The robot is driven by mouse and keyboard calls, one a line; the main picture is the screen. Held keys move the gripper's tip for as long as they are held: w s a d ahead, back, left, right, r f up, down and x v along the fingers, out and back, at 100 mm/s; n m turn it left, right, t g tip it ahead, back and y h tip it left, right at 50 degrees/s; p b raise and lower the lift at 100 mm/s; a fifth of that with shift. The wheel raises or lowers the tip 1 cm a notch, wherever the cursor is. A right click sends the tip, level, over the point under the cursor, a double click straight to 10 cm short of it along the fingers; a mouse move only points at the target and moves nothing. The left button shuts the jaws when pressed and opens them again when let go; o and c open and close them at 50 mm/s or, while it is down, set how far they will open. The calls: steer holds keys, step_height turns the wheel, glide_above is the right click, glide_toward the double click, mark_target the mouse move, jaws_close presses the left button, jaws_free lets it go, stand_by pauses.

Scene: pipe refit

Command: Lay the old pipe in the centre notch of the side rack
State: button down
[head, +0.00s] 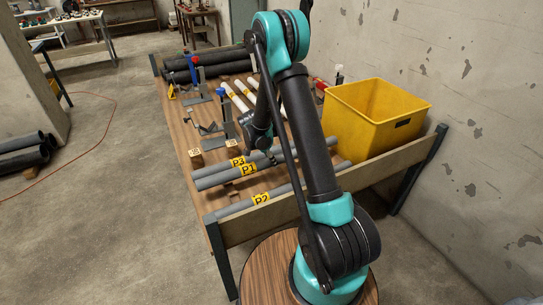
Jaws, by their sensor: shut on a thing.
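Three grey pipes with yellow tags lie crosswise at the near part of the workbench: pipe P3 (208,169), pipe P1 (212,181) and pipe P2 (232,209), nearest the front edge. Which of them is the old pipe cannot be told. My gripper (272,156) points down at the P3 and P1 pipes, partly hidden behind my own upper arm link. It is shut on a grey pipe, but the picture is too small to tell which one. The right ends of the pipes are partly covered by my arm. I cannot make out the side rack's notches.
A yellow bin (376,112) stands at the right of the workbench (181,135). Upright metal brackets with blue tops (222,93), white pipes (236,97) and thick dark pipes (213,66) occupy the far part.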

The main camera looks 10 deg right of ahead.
steer(key=shift+f, duration=2.85)
steer(key=shift+f, duration=0.3)
steer(key=c, duration=0.8)
jaws_free()
steer(key=shift+r, duration=0.1)
steer(key=v, duration=1.1)
steer(key=shift+a+r, duration=0.2)
steer(key=shift+r, duration=0.15)
steer(key=shift+s, duration=0.1)
